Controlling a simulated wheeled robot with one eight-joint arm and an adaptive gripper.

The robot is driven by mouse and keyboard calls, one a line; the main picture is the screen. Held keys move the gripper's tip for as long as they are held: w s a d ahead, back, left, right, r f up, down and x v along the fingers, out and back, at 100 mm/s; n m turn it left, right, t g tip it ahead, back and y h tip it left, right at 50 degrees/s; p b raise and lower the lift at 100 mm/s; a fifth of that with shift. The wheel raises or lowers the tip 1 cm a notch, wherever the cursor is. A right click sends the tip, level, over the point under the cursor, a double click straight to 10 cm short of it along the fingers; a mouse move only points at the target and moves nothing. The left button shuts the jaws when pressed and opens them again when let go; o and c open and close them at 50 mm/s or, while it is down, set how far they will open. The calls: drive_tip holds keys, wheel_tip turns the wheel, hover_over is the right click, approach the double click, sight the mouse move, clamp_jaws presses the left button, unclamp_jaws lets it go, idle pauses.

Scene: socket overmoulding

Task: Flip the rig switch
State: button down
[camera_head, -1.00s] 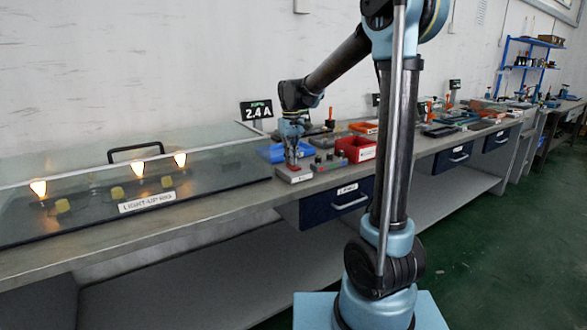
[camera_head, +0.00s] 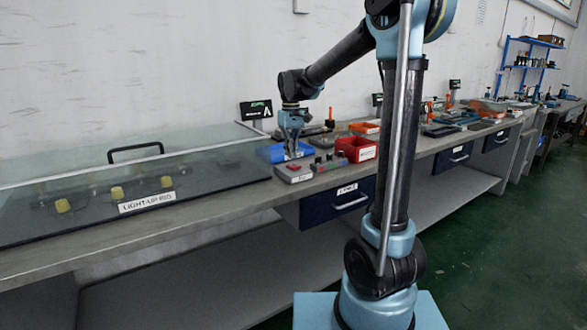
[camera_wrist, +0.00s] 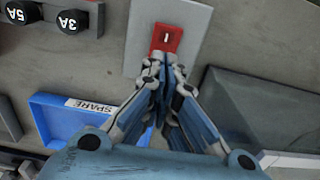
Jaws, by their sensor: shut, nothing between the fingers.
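The rig switch is a red rocker marked "I" (camera_wrist: 166,38) on a light grey plate (camera_wrist: 190,18). In the head view the red switch (camera_head: 294,167) sits on its small grey box on the bench, right of the light-up rig. My gripper (camera_head: 291,156) is shut and empty, pointing down just above and behind the switch box.
A blue tray labelled SPARE (camera_wrist: 62,122) lies beside my fingers. Black 5A and 3A knobs (camera_wrist: 73,21) are at upper left in the wrist view. A red bin (camera_head: 357,149) stands right of the switch. A dark display (camera_head: 256,109) stands behind.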

sight(292, 165)
drive_tip(key=shift+r, duration=1.9)
drive_tip(key=shift+s+d, duration=0.15)
drive_tip(key=s+d+f+m+t, duration=0.1)
drive_tip(key=s+d+f+m, duration=0.25)
drive_tip(key=s+d, duration=1.25)
drive_tip(key=s+d+f+m+t, duration=0.1)
drive_tip(key=s+d+f+m, duration=0.2)
drive_tip(key=s+f, duration=1.1)
drive_tip(key=shift+s+d, duration=0.75)
drive_tip(key=shift+d, duration=0.35)
